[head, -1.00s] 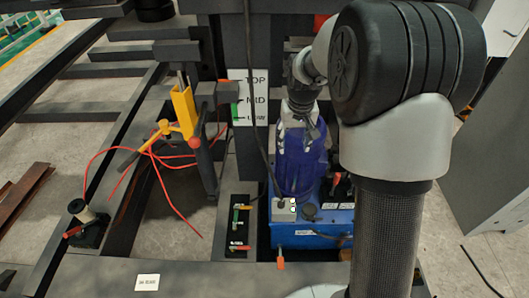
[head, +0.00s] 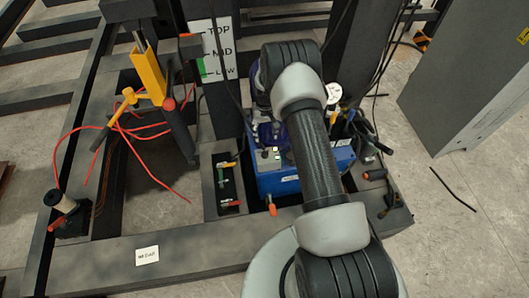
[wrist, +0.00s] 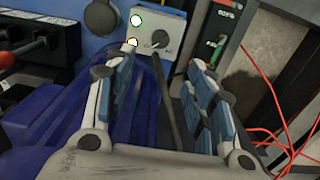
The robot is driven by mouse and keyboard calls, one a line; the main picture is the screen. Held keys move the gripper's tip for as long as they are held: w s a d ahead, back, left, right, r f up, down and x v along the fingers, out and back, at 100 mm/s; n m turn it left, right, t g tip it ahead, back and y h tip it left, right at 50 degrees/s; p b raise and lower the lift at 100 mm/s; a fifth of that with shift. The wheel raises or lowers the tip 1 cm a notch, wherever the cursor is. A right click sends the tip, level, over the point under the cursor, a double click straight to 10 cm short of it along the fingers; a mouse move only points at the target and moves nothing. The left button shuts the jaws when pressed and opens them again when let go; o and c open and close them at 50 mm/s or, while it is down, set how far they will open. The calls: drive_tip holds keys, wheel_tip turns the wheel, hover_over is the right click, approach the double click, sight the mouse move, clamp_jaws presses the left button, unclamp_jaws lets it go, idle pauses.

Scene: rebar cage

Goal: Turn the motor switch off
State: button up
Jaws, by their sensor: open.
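The motor switch (wrist: 159,39) is a dark round knob on a light grey box (wrist: 176,22) at the top middle of the wrist view. The knob's exact setting is too small to read. In the head view the box (head: 276,154) shows only in part, beside my arm, on the blue power unit (head: 282,182). My gripper (wrist: 162,82) is open, its two fingers spread below the box in the wrist view. The knob lies above the gap, apart from both fingertips. My gripper is largely hidden in the head view.
A dark cable (wrist: 165,95) runs between my fingers toward the box. A dark blue rounded body (wrist: 55,125) lies beneath the left finger. A panel with small coloured levers (head: 229,186) stands left of the power unit. Red wires (head: 150,165) lie farther left.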

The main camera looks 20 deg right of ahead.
sight(265, 152)
wheel_tip(265, 152, down, 14)
drive_tip(key=b, duration=0.3)
drive_tip(key=shift+f+b, duration=0.2)
drive_tip(key=shift+b, duration=0.2)
drive_tip(key=shift+c, duration=0.5)
drive_tip(key=c, duration=1)
